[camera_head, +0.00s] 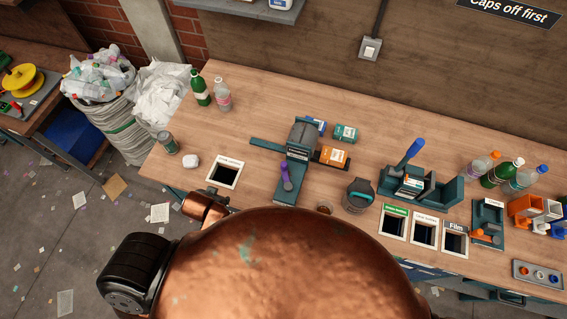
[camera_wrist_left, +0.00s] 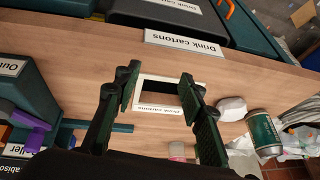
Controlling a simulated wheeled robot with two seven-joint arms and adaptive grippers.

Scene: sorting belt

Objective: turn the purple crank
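The purple crank (camera_head: 286,178) stands on a dark teal machine (camera_head: 301,151) at the middle-left of the bench. The crank (camera_wrist_left: 31,131) also shows at the left edge of the left wrist view, beside the machine's teal side. My left gripper (camera_wrist_left: 160,82) is open and empty, its fingers spread over the bench near the drink cartons opening (camera_wrist_left: 158,97). The crank lies clear of the fingers, off to their left in that view. In the head view my copper body parts hide the left gripper. My right gripper is in neither view.
The drink cartons opening (camera_head: 224,174) is left of the crank, with a crumpled white item (camera_head: 191,161) and a can (camera_head: 167,142) near it. Small cartons (camera_head: 333,156) lie beside the machine.

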